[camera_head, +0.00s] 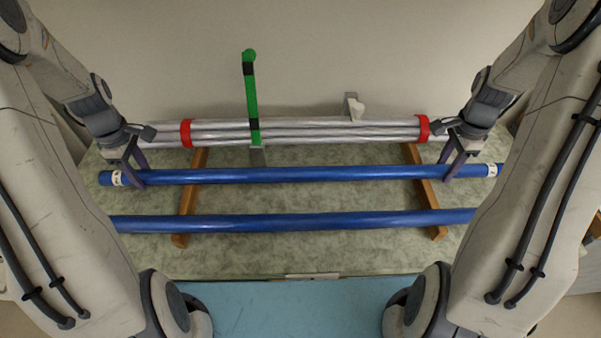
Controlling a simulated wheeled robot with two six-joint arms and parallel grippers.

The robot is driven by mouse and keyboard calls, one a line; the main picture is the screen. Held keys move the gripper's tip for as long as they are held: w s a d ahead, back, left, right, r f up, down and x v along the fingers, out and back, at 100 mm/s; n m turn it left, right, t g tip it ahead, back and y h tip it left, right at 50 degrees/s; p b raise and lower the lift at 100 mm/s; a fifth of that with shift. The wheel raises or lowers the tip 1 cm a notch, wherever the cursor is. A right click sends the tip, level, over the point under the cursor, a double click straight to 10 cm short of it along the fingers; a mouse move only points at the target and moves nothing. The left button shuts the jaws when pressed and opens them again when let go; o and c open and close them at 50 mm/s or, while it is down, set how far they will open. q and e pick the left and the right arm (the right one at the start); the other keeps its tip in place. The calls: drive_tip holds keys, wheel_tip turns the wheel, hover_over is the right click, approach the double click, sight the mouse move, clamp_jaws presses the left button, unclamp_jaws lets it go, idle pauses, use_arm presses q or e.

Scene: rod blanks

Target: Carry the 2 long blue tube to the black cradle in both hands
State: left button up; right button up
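Two long blue tubes lie left to right, roughly parallel. The far blue tube (290,174) has white marked bands near both ends. The near blue tube (290,222) lies closer to me, its ends partly hidden by my arms. My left gripper (129,172) is at the far tube's left end, just inside the white band. My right gripper (450,168) is near its right end. Both point down with fingers at the tube; I cannot tell whether they are closed on it. I cannot make out a black cradle.
Wooden bars (189,198) and (426,190) run under the tubes on the green mottled table (290,262). Behind lies a bundle of silvery rods (330,131) with red bands (186,133). A green upright (250,95) with black patches stands at the bundle.

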use_arm(q)
clamp_jaws()
use_arm(e)
clamp_jaws()
use_arm(q)
drive_tip(key=shift+r, duration=0.1)
use_arm(e)
drive_tip(key=shift+r, duration=0.1)
